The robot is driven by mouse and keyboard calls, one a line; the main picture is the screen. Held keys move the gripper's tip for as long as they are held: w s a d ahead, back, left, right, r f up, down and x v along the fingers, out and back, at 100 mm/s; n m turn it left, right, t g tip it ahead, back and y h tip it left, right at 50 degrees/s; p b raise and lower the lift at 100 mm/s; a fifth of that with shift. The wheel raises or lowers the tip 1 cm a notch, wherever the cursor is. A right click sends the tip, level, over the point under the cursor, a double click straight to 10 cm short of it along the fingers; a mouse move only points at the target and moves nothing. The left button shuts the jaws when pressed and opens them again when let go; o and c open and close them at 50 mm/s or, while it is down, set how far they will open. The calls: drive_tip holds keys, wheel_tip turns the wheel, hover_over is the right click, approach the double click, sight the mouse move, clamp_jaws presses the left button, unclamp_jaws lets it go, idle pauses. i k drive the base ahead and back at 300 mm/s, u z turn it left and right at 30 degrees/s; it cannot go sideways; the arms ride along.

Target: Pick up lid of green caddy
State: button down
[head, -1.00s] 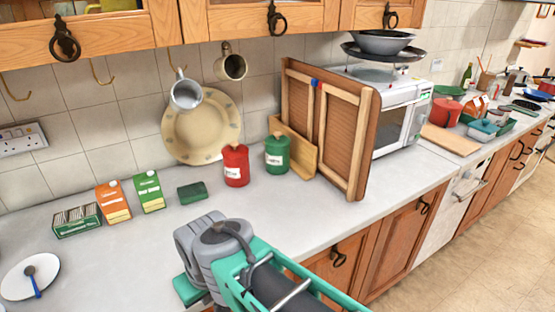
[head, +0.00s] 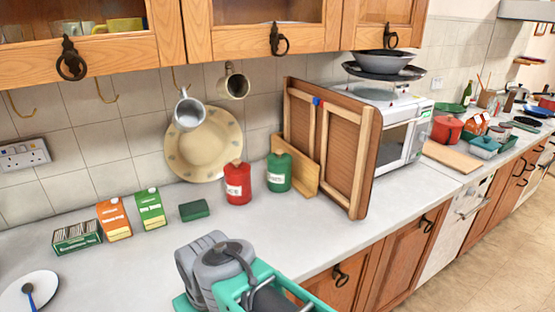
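The green caddy (head: 278,174) stands upright on the worktop, just right of the red caddy. Its green lid (head: 279,154) sits on top of it, with a small brownish knob. A wooden board leans close behind it, to its right. My arm is at the bottom middle of the head view, in front of the worktop and below the caddies, clear of both. My gripper's fingers do not show.
The red caddy (head: 237,184) stands close on the left. A wooden folding panel (head: 328,147) stands on the right, near the microwave (head: 402,128). A green sponge (head: 194,210) and cartons (head: 150,208) are at left. Mugs hang above. Worktop in front of the caddies is clear.

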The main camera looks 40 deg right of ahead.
sight(279, 158)
drive_tip(key=u, duration=2.7)
drive_tip(key=k, duration=1.15)
drive_tip(key=z, duration=0.45)
